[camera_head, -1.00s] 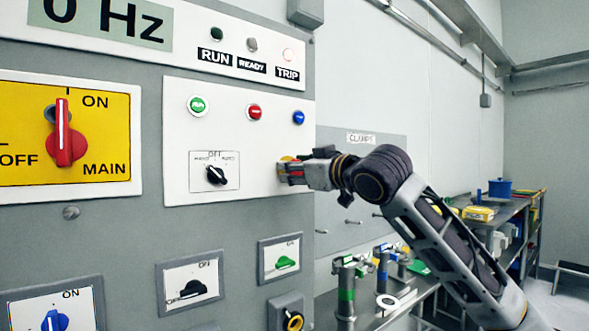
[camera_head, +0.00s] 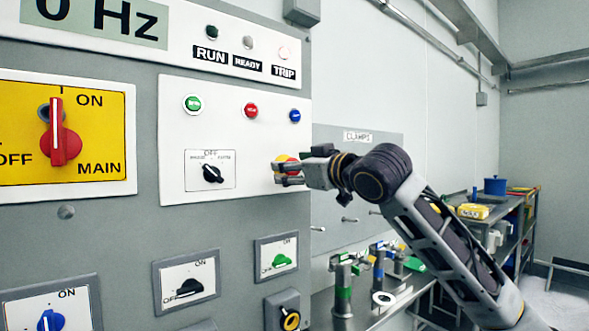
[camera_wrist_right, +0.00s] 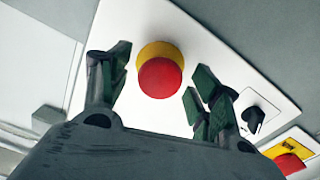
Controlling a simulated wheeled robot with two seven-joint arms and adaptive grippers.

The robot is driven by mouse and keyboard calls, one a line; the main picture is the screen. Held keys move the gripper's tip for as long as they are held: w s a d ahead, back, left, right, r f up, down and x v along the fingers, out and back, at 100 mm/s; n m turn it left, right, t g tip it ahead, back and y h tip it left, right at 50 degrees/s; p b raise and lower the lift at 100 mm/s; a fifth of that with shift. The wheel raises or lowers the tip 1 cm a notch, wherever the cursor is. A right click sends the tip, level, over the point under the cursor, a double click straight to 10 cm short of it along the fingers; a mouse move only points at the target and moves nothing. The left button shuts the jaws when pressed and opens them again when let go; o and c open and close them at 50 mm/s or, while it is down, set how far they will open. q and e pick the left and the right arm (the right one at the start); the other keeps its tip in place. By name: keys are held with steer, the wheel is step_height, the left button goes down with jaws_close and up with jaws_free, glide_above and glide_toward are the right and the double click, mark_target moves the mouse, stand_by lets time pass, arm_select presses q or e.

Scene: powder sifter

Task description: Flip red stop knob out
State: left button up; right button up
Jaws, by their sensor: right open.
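The red stop knob (camera_wrist_right: 160,78) is a round red mushroom button on a yellow base, mounted on the white control plate (camera_wrist_right: 228,50). In the head view the red stop knob (camera_head: 289,168) sits at the plate's lower right, partly hidden by my right gripper. My right gripper (camera_head: 279,174) is in front of the plate at the knob. In the right wrist view my right gripper (camera_wrist_right: 152,95) is open, with a finger on each side of the knob and gaps between fingers and knob. I cannot tell how deep the fingertips reach. My left gripper is not in view.
On the same plate are green (camera_head: 192,104), red (camera_head: 251,111) and blue (camera_head: 295,116) buttons and a black selector (camera_head: 212,173). A yellow main switch panel (camera_head: 100,130) is at left. Clamps (camera_head: 343,275) stand on the bench at lower right.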

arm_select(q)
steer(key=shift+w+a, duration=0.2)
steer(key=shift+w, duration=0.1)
arm_select(e)
steer(key=v, duration=1.2)
